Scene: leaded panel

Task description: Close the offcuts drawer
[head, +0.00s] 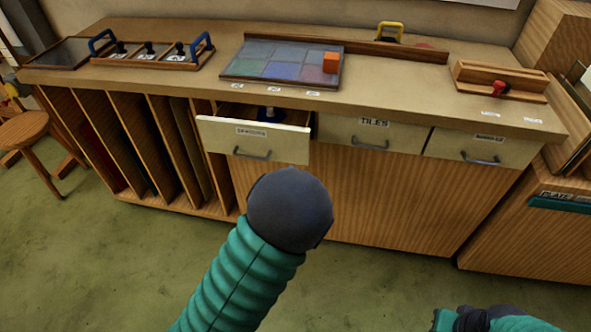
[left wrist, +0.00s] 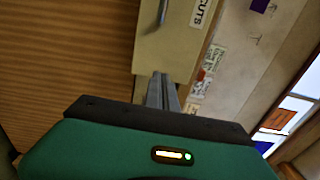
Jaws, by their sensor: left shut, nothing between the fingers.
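The offcuts drawer (head: 220,135) is pulled out from the bench at the left of the drawer row in the head view. In the left wrist view the drawer front (left wrist: 178,50) fills the upper middle, with "CUTS" readable. My left gripper (left wrist: 160,77) is shut and empty, its tips at the drawer front's lower edge in that view; I cannot tell if they touch. In the head view my own dark arm joint hides it. My right gripper is not visible.
The tiles drawer (head: 345,130) and another drawer (head: 505,152) to its right are shut. Upright racks (head: 130,125) stand at left. The green floor is clear in front.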

